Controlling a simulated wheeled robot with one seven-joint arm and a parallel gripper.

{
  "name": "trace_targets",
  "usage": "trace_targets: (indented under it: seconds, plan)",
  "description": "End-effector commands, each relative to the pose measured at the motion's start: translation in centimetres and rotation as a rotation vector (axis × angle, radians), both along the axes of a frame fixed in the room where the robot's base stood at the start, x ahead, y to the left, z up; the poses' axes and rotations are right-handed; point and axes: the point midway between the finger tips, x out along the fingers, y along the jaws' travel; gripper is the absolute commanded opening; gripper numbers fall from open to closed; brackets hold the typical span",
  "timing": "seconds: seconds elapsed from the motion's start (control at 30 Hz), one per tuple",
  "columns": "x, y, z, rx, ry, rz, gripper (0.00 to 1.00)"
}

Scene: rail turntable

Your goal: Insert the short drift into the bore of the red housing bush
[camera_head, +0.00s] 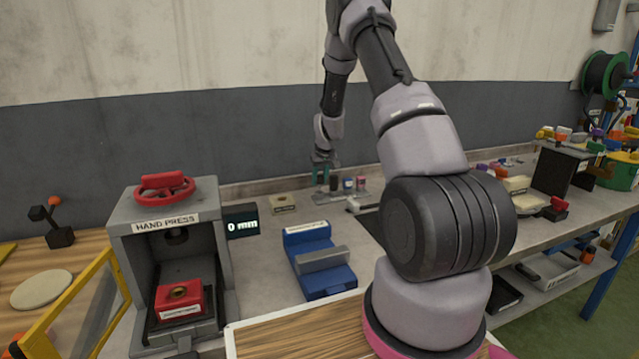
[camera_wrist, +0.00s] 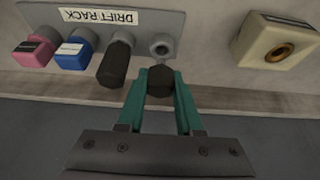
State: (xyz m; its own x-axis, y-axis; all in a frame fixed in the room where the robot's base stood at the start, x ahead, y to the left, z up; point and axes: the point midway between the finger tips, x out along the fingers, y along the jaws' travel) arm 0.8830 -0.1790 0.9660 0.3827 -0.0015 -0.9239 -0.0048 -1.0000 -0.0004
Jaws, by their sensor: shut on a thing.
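The red housing bush (camera_head: 181,303), a red block with a brass-ringed bore, sits low inside the grey hand press (camera_head: 127,225) at the left. My gripper (camera_head: 322,160) is far from it, over the drift rack at the back of the bench. In the wrist view my gripper (camera_wrist: 160,85) is shut on a dark, faceted drift head (camera_wrist: 160,80). An open round socket of the drift rack (camera_wrist: 190,18) shows just beyond it. The held drift's shank is hidden, so its length cannot be told. Another dark drift (camera_wrist: 116,65) stands in the rack beside it.
Pink (camera_wrist: 33,52) and blue (camera_wrist: 71,48) drifts also stand in the rack. A cream block with a brass bore (camera_wrist: 278,47) lies near it. A blue fixture (camera_head: 318,265) stands right of the press. A yellow-framed guard (camera_head: 75,295) is at the press's left front.

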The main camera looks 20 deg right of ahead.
Motion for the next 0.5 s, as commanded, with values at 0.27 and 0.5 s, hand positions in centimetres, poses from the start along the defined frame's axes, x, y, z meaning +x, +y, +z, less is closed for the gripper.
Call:
trace_targets:
  seconds: [0.27,0.5]
  plan:
    - [0.1,0.0,1.3,-0.001,-0.002,0.002,0.00]
    - [0.1,0.0,2.5,-0.001,-0.002,0.002,0.00]
